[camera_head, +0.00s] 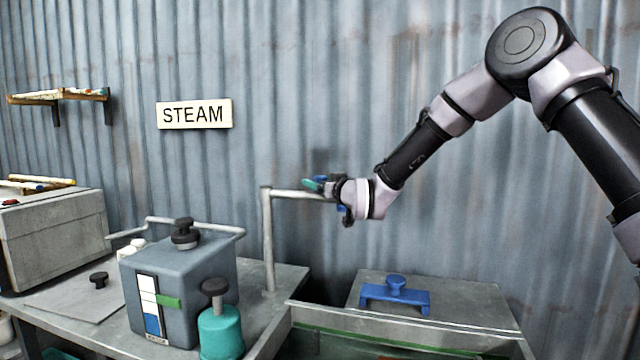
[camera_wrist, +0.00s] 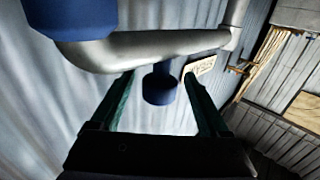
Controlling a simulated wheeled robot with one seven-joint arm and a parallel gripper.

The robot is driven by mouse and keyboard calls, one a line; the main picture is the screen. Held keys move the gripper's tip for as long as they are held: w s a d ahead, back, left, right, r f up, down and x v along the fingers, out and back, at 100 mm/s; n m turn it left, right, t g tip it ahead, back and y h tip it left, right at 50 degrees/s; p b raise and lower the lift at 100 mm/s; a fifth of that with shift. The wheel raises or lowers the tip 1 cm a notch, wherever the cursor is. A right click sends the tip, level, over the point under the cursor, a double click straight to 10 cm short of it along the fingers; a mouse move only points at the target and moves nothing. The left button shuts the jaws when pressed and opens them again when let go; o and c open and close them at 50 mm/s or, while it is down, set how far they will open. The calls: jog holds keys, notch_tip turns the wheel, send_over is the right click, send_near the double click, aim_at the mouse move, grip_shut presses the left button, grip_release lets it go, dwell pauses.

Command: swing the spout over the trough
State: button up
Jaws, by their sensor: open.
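The spout (camera_head: 295,194) is a grey pipe that runs right from the top of an upright post (camera_head: 268,240) beside the trough (camera_head: 400,318). Its outer end is mostly hidden behind my gripper (camera_head: 322,185) in the head view. The wrist view shows the spout (camera_wrist: 150,46) bending, with a blue end piece (camera_wrist: 75,18) at upper left and a blue knob (camera_wrist: 160,86) hanging below. My gripper (camera_wrist: 160,78) is open, with one green finger on each side of the knob. I cannot tell whether the fingers touch it. The trough's front is cut off by the frame.
A grey tank (camera_head: 205,285) with a black knob and a level gauge stands on the bench left of the post. A teal canister (camera_head: 221,332) is close by. The corrugated wall (camera_head: 380,90) is close behind.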

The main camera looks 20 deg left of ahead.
jog(key=shift+c, duration=0.3)
grip_shut()
dwell(1.2)
